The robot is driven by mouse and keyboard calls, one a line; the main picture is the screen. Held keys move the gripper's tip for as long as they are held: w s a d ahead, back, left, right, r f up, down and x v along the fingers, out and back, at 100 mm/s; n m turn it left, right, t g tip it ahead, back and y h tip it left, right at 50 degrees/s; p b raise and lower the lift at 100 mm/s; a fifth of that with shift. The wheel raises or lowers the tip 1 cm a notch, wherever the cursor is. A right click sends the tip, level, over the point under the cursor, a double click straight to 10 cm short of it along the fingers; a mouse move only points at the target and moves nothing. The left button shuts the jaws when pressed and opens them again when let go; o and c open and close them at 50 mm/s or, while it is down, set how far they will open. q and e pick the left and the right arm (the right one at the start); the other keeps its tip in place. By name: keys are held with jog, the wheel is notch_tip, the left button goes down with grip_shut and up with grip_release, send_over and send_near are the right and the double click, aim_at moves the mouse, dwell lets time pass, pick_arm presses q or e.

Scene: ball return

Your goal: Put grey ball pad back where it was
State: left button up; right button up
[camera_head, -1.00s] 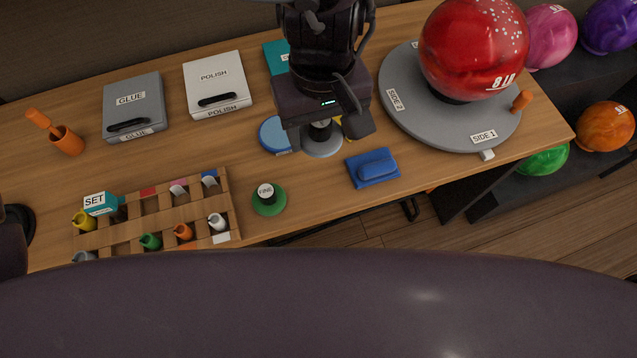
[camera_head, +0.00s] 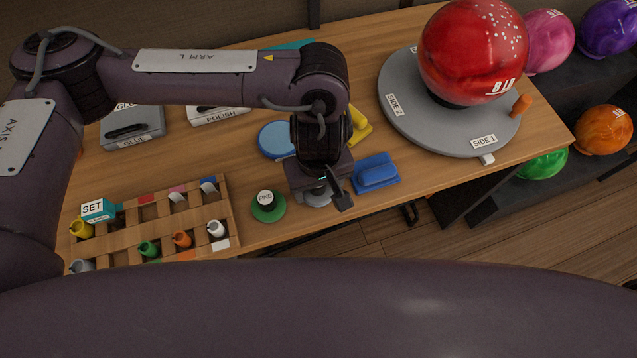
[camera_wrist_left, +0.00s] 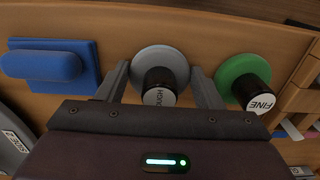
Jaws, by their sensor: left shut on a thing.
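The grey ball pad (camera_head: 316,201) is a round disc with a black knob, which shows a white label in the left wrist view (camera_wrist_left: 160,97). My left gripper (camera_head: 328,190) is shut on it, one finger on each side of the knob. The pad is near the table's front edge, between the green pad marked FINE (camera_head: 268,207) and the blue block (camera_head: 376,173). Whether it touches the table I cannot tell. My gripper hides much of it in the head view. My right gripper is not in view.
A blue round pad (camera_head: 275,139) and a yellow thing (camera_head: 361,126) lie behind the gripper. A grey turntable (camera_head: 430,132) with a red ball (camera_head: 472,50) stands at the right. A wooden rack (camera_head: 153,221) with several small bottles is at the left.

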pick_arm(q)
jog(key=shift+f, duration=0.2)
jog(key=o, duration=0.9)
jog(key=shift+r, duration=0.1)
notch_tip(320, 180, up, 12)
jog(key=shift+r, duration=0.15)
jog(key=shift+p, duration=0.3)
